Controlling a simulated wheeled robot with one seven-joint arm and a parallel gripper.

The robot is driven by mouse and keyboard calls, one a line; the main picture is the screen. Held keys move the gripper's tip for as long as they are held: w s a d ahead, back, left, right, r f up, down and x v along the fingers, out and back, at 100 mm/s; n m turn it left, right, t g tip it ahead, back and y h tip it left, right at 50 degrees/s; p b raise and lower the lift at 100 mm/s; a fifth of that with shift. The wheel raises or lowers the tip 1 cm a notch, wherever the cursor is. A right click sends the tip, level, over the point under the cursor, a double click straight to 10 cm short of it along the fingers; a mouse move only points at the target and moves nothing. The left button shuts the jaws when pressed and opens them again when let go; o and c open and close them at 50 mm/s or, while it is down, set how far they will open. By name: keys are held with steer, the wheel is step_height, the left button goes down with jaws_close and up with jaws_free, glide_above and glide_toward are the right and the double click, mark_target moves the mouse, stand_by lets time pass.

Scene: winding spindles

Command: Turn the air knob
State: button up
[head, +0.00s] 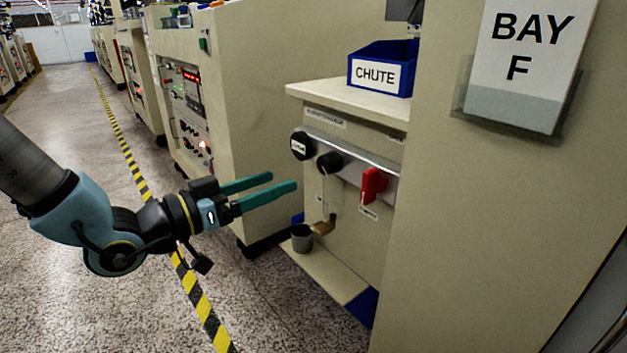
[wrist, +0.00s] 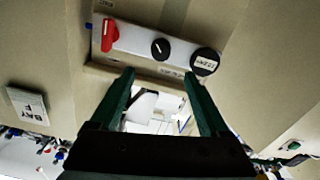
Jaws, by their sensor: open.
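Three controls sit on a silver strip on the beige machine front: a round black knob with a white label (head: 302,146), a black knob with a pointer mark (head: 330,162), and a red handle (head: 373,186). In the wrist view the order is reversed: red handle (wrist: 110,35), black knob (wrist: 160,49), labelled knob (wrist: 205,62). The label print is too small to read, so I cannot tell which one is the air knob. My gripper (head: 283,182) is open and empty, in front of the panel and apart from it. Its green fingers also show in the wrist view (wrist: 159,76).
A grey cup (head: 302,238) stands on a low ledge beneath a brass spout (head: 324,226). A blue CHUTE bin (head: 382,68) sits on top of the panel unit. A BAY F sign (head: 528,60) hangs on the side wall at right. The aisle floor at left is clear.

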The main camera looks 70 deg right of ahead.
mark_target(322, 164)
steer(key=b+x, duration=0.1)
steer(key=x, duration=0.9)
steer(key=shift+d+b, duration=0.1)
steer(key=shift+b, duration=0.2)
jaws_close()
